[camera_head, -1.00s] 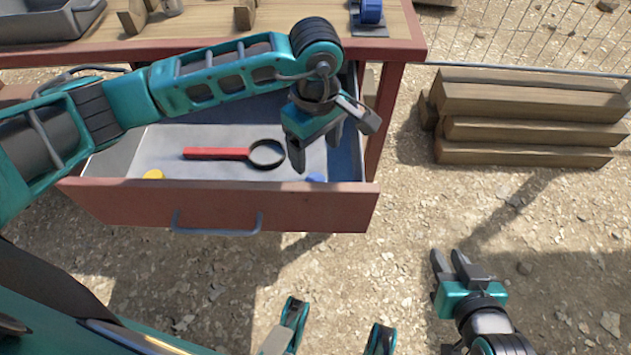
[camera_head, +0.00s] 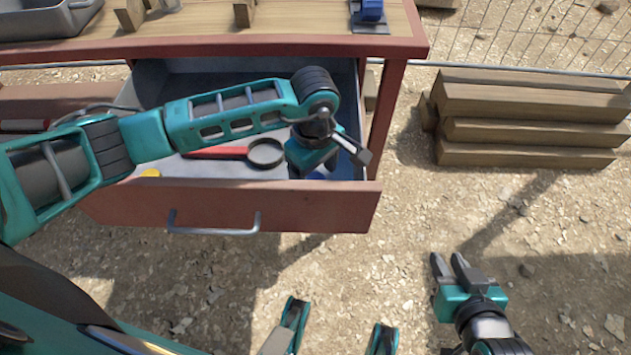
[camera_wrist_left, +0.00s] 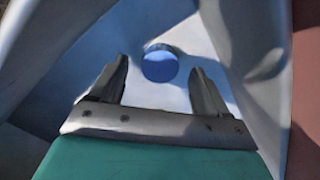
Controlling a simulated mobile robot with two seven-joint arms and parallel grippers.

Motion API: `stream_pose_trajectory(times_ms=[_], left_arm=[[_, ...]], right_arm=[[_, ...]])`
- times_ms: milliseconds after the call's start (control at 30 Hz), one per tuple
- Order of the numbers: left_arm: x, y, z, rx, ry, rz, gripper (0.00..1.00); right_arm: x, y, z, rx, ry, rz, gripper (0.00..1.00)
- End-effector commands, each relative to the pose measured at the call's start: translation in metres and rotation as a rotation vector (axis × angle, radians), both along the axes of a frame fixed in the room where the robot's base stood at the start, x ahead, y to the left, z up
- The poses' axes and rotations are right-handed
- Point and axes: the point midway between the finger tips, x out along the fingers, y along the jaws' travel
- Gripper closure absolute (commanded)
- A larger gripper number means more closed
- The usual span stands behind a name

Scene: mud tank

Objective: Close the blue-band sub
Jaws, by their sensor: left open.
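A blue band shows on a part (camera_head: 370,12) standing on a dark base at the bench's right back; I cannot tell if it is the named sub. A small round blue piece (camera_wrist_left: 160,65) lies on the pale drawer floor in the left wrist view. My left gripper (camera_wrist_left: 157,88) is open above it, fingers on either side of it in the picture, not visibly touching it. In the head view the left gripper (camera_head: 312,165) is inside the open drawer near its right end, fingertips mostly hidden. My right gripper (camera_head: 450,265) is open and empty over the gravel.
The drawer (camera_head: 300,205) stands pulled out, walls close around the left gripper. A red-handled magnifying glass (camera_head: 265,152) and a yellow piece (camera_head: 150,173) lie in it. Wooden blocks (camera_head: 243,14) and a grey tray (camera_head: 45,20) are on the bench. Stacked beams (camera_head: 530,120) lie right.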

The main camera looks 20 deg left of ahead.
Motion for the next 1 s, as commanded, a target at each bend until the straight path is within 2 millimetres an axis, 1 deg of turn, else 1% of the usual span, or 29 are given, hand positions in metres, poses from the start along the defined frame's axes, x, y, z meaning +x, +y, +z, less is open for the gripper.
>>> stream_pose_trajectory(times_ms=[33,100,400,1000], left_arm=[[-0.0003,-0.0005,-0.0076,0.000,0.001,0.001,0.24],[-0.0002,-0.0006,-0.0110,-0.001,0.000,0.000,0.24],[0.0001,-0.0004,-0.0101,0.000,-0.001,-0.001,0.24],[0.0001,-0.0002,-0.0099,0.000,-0.001,0.000,0.81]], right_arm=[[-0.0001,0.0000,-0.0028,0.000,0.000,0.000,0.70],[-0.0001,0.0000,-0.0030,0.000,0.000,0.000,0.70],[-0.0003,-0.0008,-0.0026,-0.005,0.001,0.003,0.70],[-0.0001,-0.0010,-0.0024,-0.005,-0.001,0.005,0.70]])
